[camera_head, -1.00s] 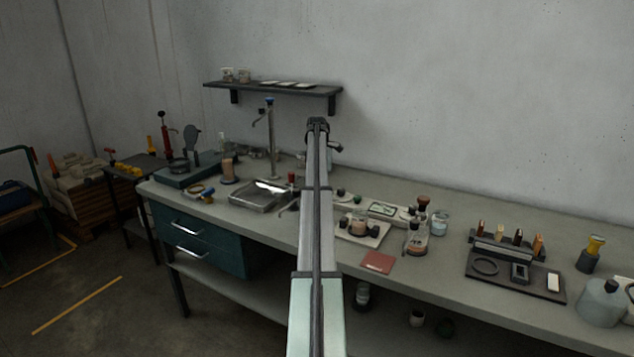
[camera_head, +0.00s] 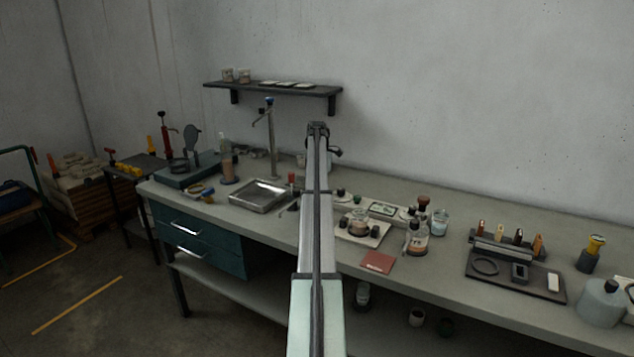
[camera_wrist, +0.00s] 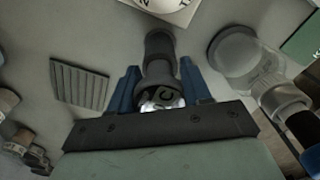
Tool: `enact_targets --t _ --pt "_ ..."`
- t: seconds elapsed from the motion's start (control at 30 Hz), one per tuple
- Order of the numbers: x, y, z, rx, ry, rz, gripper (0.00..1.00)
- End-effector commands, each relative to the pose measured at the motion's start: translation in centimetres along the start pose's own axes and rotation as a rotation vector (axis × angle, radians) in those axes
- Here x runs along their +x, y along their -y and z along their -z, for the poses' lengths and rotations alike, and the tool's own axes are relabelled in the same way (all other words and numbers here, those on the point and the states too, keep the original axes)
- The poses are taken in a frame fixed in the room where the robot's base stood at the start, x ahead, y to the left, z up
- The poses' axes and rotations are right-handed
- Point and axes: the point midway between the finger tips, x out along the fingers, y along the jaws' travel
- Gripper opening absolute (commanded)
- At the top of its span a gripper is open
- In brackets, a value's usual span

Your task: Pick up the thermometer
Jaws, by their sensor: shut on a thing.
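In the wrist view my gripper (camera_wrist: 161,80) has its two blue fingers on either side of a dark cylindrical thing (camera_wrist: 159,52). The gripper is shut on this thing, which has a wider dark collar and a shiny, glassy near end with unclear markings. I cannot tell for sure whether it is the thermometer.
In the wrist view a clear glass vessel (camera_wrist: 240,52) lies close right and a ribbed grey pad (camera_wrist: 79,85) left. In the head view the grey bench (camera_head: 440,275) carries a metal tray (camera_head: 262,197), bottles and a dark rack (camera_head: 513,275). A wall shelf (camera_head: 275,89) is behind.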

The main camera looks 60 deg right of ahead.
Motion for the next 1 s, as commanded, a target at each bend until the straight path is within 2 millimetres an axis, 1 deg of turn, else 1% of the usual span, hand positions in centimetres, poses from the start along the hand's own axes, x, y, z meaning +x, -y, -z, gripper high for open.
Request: enact_targets --t 0.3,0.47,0.57,0.67,0.9,1.0 --pt "-0.1 0.0 0.0 0.000 0.000 0.000 0.14" --pt "-1.0 -0.1 0.0 0.000 0.000 -0.001 0.14" --pt "-2.0 -0.1 0.0 0.000 0.000 -0.001 0.14" --pt "-3.5 -0.1 0.0 0.000 0.000 -0.002 0.14" --pt "-7.8 -0.1 0.0 0.000 0.000 -0.002 0.14" --pt "-9.1 -0.1 -0.6 0.006 0.000 -0.001 0.14"
